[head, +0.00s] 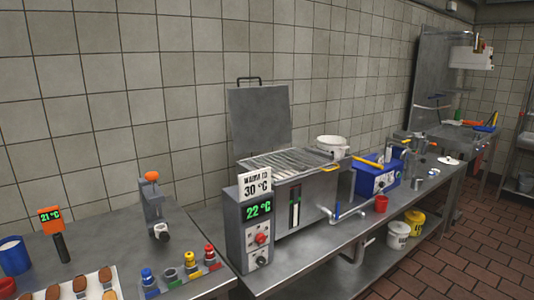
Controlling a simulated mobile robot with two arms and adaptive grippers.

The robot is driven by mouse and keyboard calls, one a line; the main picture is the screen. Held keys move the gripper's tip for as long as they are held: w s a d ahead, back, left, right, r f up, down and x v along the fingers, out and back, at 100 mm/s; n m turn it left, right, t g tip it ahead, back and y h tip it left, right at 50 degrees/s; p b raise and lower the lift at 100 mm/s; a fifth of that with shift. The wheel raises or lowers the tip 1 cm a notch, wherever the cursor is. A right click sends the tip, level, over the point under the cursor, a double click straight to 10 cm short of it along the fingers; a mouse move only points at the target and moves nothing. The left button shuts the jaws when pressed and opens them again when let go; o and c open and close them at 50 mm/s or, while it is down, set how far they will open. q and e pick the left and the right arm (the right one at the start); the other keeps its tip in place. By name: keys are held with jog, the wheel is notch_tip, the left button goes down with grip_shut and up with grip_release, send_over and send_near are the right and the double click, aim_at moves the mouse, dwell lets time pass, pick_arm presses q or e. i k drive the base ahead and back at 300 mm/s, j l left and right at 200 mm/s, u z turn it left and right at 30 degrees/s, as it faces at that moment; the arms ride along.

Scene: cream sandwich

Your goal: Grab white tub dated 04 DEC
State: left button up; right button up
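A white tub (398,236) stands low under the right part of the steel counter, with dark marks on its front too small to read as a date. A yellow tub (414,222) is right behind it and partly hidden by it. A white round pot (332,147) sits on top of the steel machine; I see no readable date on it. Neither of my grippers is in view.
The steel machine (310,202) has a raised lid and a control box (250,232) reading 22 °C. A blue box (377,178) and a red cup (381,204) stand on the counter (340,236). Brown pastries (80,284) lie front left. The tiled floor (480,225) at right is clear.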

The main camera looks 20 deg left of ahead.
aim_at(336, 146)
jog(key=u, duration=0.2)
jog(key=i+l+u, duration=0.25)
jog(key=i+l, duration=0.45)
jog(key=l, duration=0.15)
